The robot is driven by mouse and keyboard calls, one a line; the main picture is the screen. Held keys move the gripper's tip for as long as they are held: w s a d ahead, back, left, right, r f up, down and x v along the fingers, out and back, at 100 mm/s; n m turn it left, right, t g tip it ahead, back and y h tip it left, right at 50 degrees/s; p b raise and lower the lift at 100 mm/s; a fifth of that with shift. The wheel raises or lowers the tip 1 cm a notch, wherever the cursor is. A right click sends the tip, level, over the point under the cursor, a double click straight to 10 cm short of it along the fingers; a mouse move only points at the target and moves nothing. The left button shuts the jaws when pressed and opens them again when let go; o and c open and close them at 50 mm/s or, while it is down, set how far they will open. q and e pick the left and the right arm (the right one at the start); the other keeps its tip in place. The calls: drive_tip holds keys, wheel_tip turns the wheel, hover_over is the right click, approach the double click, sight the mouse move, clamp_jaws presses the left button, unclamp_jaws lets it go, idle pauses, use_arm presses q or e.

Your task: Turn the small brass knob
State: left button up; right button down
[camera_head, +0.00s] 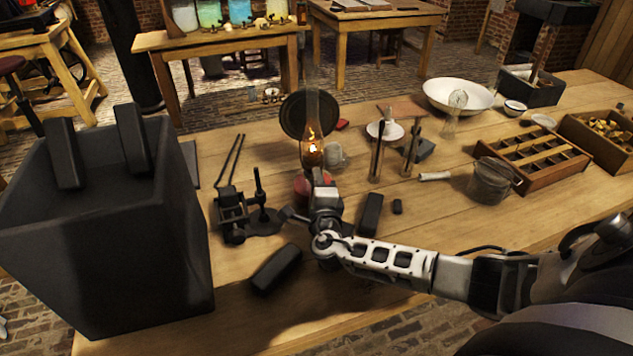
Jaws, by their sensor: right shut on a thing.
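An oil lamp stands at the middle of the table, with a lit flame, a tall glass chimney (313,100) and a red base (302,190). A dark round disc (294,116) stands behind it. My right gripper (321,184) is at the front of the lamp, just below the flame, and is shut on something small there. The small brass knob itself does not show; the gripper hides that part of the lamp. My left gripper is not in view.
A large dark box (110,240) stands at the left. A black metal tool (231,212) and black blocks (277,268) lie near my right gripper. A wooden divided tray (530,165), white bowl (458,94) and wire basket (491,181) are at the right.

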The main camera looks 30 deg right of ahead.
drive_tip(key=shift+n, duration=1.6)
drive_tip(key=c, duration=1.3)
unclamp_jaws()
drive_tip(key=v, duration=1.6)
drive_tip(key=shift+a, duration=0.1)
